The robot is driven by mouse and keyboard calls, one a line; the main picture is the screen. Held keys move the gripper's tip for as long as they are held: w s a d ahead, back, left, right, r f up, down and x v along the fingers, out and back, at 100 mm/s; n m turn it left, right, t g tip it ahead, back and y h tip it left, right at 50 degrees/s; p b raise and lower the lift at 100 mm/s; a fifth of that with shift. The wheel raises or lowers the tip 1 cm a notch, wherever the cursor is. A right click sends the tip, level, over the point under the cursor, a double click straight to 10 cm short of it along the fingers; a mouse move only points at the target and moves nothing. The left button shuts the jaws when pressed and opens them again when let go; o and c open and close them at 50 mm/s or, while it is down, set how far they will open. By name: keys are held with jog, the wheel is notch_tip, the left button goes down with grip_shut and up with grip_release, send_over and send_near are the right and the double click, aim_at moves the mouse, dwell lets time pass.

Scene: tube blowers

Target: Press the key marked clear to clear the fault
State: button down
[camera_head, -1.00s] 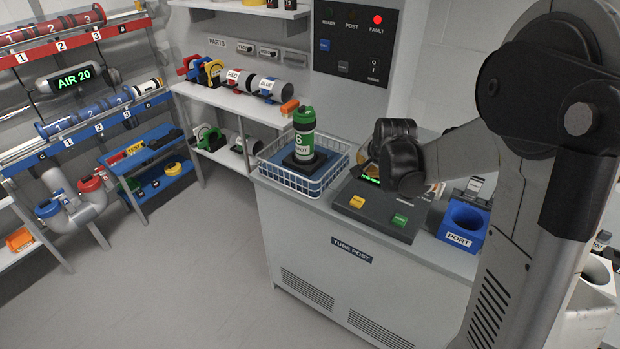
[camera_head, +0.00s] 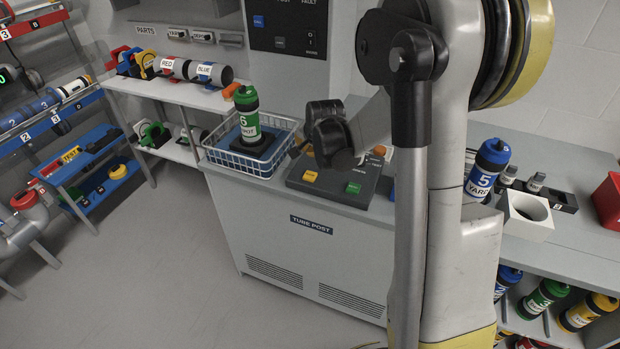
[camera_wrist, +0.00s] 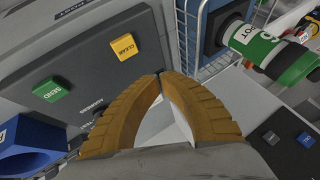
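The clear key (camera_wrist: 124,47) is a yellow square button marked CLEAR on the dark console (camera_wrist: 75,50). In the head view the yellow key (camera_head: 309,176) is at the console's front left. A green SEND key (camera_wrist: 51,90) is on the same console and also shows in the head view (camera_head: 353,188). My gripper (camera_wrist: 160,76) has its two tan fingertips together, with nothing held. In the wrist view the tips are just right of and below the clear key, apart from it. In the head view my dark wrist hides part of the console's back.
A wire basket (camera_head: 213,157) holding a green-capped tube carrier (camera_head: 248,118) stands close left of the console. A blue port block (camera_wrist: 25,145) is on the other side. A dark wall panel (camera_head: 288,45) is behind; its fault light is out of frame. Open floor lies in front.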

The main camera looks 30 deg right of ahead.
aim_at(307, 170)
jog(key=shift+f+b, duration=2.05)
jog(key=shift+f, duration=1.05)
jog(key=shift+f+b, duration=0.4)
jog(key=shift+f, duration=0.05)
jog(key=shift+f+b, duration=0.4)
jog(key=shift+f, duration=0.05)
jog(key=shift+r, duration=0.1)
jog(key=shift+r+p, duration=0.6)
jog(key=shift+r, duration=0.2)
jog(key=shift+r, duration=0.1)
jog(key=shift+r+p, duration=1.75)
jog(key=shift+r, duration=0.65)
